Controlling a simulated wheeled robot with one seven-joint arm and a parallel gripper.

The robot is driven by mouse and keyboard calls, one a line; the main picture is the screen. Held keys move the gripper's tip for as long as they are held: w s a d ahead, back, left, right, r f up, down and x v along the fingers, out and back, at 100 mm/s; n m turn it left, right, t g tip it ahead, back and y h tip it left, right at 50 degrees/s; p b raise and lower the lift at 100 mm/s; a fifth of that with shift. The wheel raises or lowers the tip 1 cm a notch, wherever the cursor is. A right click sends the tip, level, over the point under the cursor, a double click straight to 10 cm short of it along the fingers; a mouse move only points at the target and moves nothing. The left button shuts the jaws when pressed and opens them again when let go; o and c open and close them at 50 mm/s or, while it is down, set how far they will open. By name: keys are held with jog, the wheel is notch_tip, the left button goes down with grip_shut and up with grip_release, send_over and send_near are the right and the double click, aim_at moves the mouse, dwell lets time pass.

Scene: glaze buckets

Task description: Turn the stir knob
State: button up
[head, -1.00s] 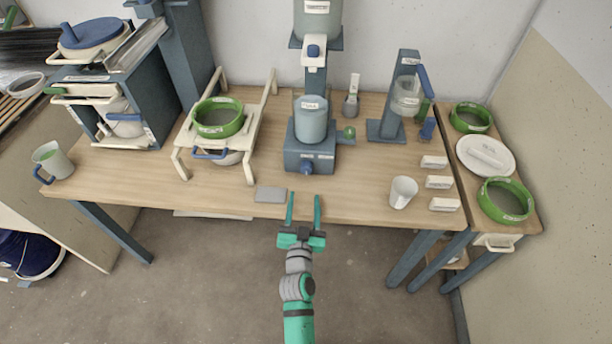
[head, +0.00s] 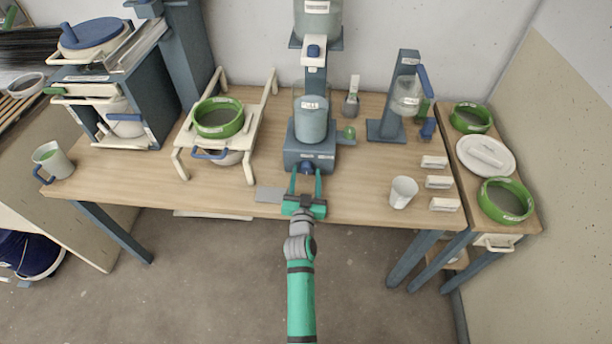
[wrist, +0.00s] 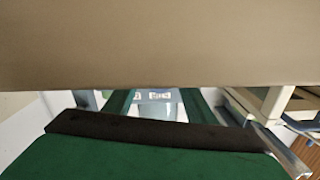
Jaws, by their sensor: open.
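The blue stir knob (head: 306,166) sits low on the front face of the blue-grey mixer base (head: 318,160), which holds a bucket (head: 311,120). My gripper (head: 305,174) is open in the head view, reaching over the table's front edge. Its two green fingers point at the base, one on each side of the knob. I cannot tell whether either finger touches it. In the wrist view, the fingers (wrist: 157,108) show at the sides of a pale blue-grey part with white labels (wrist: 160,96). The knob is not distinct there.
A flat grey plate (head: 270,194) lies left of my gripper. A white cup (head: 403,192) and several white labelled blocks (head: 439,182) stand to the right. A cream stand (head: 186,150) with a green-rimmed bowl (head: 219,118) is at left. A tan surface (wrist: 160,45) fills the upper wrist view.

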jog(key=c, duration=1.1)
jog(key=shift+o, duration=0.2)
jog(key=shift+n, duration=0.3)
jog(key=shift+n, duration=2.7)
jog(key=o, duration=1.1)
jog(key=shift+c, duration=0.2)
